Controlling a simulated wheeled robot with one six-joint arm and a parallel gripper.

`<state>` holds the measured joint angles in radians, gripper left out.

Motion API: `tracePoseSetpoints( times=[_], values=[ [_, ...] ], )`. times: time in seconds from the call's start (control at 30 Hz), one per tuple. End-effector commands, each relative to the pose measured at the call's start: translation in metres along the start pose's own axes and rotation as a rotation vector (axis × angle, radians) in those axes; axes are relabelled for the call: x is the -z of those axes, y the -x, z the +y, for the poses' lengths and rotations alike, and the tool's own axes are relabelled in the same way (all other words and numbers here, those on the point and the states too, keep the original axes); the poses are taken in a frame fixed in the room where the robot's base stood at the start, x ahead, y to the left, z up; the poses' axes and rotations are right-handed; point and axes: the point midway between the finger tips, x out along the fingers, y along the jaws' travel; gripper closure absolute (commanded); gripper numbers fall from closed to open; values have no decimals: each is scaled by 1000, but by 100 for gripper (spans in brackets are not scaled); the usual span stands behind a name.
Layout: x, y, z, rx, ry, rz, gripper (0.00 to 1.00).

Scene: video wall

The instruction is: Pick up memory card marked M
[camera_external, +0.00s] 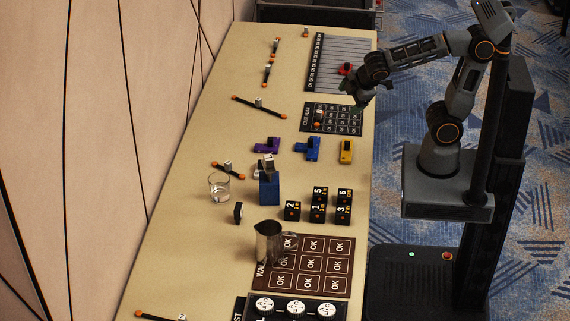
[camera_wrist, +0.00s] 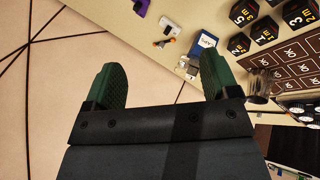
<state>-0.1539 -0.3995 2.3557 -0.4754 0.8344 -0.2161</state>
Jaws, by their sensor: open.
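No letter M is legible in either view, so I cannot tell which item is the memory card. A blue block (camera_external: 269,190) stands mid-table with a small grey-white piece on top; the block also shows in the wrist view (camera_wrist: 204,43). A small dark piece (camera_external: 238,212) stands left of the metal pitcher, its marking unreadable. My gripper (camera_external: 352,96) is above the table's right side, near the dark grid board. In the wrist view its green fingers (camera_wrist: 162,78) are apart with nothing between them.
A glass (camera_external: 219,187), metal pitcher (camera_external: 268,243) and numbered black cubes (camera_external: 318,214) stand around the blue block. Purple (camera_external: 268,145), blue (camera_external: 308,148) and yellow (camera_external: 347,151) pieces lie behind. An OK board (camera_external: 340,270) lies in front. Orange-ended bars (camera_external: 258,106) line the left side.

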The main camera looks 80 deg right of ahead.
Motion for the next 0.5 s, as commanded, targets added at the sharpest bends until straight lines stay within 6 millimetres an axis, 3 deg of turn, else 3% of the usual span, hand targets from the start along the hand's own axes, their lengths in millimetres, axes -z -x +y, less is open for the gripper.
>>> tracePoseSetpoints(
  times=[0.03,0.2,0.4,0.5],
  values=[
    [16,-43,-13,-65,198,-7,19],
    [98,-113,-36,-341,916,-7,19],
    [196,-171,-108,-650,1636,1,19],
    [227,-186,-143,-769,1872,2,19]
  ],
)
